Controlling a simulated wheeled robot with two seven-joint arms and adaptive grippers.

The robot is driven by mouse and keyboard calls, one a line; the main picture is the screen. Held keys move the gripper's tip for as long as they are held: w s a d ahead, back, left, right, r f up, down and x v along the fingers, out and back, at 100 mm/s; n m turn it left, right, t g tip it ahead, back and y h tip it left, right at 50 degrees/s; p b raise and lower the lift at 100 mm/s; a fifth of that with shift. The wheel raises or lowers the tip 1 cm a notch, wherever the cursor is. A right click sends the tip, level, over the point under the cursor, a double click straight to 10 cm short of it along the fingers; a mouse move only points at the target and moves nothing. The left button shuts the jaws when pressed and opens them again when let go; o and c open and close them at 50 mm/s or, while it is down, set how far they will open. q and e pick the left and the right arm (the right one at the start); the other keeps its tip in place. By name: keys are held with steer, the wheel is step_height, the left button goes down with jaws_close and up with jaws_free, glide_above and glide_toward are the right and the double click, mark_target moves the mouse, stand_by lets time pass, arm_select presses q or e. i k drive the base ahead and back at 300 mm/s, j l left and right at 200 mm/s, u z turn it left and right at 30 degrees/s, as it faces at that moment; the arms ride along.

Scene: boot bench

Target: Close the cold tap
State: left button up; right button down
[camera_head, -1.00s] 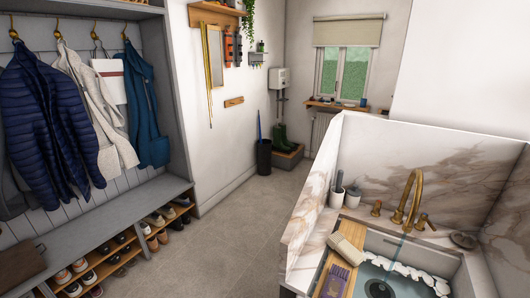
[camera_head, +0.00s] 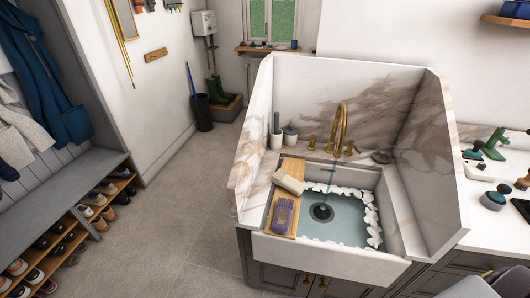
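A brass tap set stands at the back of the white sink (camera_head: 330,246). Its curved spout (camera_head: 341,122) is in the middle, with a left handle (camera_head: 312,142) and a right handle (camera_head: 350,149) at its sides. No hot or cold marking is readable. A thin bluish stream of water (camera_head: 331,180) falls from the spout into the basin, which holds water with white foam along its edges and a dark drain (camera_head: 321,212). Neither of my grippers is in view.
A wooden board (camera_head: 290,170) with a beige brush or block (camera_head: 288,182) and a purple item (camera_head: 284,212) lies across the sink's left. Marble walls (camera_head: 418,180) enclose its back and sides. A bench (camera_head: 60,200) with shoes stands left. The floor (camera_head: 180,225) between is clear.

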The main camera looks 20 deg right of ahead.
mark_target(350, 142)
steer(key=z, duration=1.4)
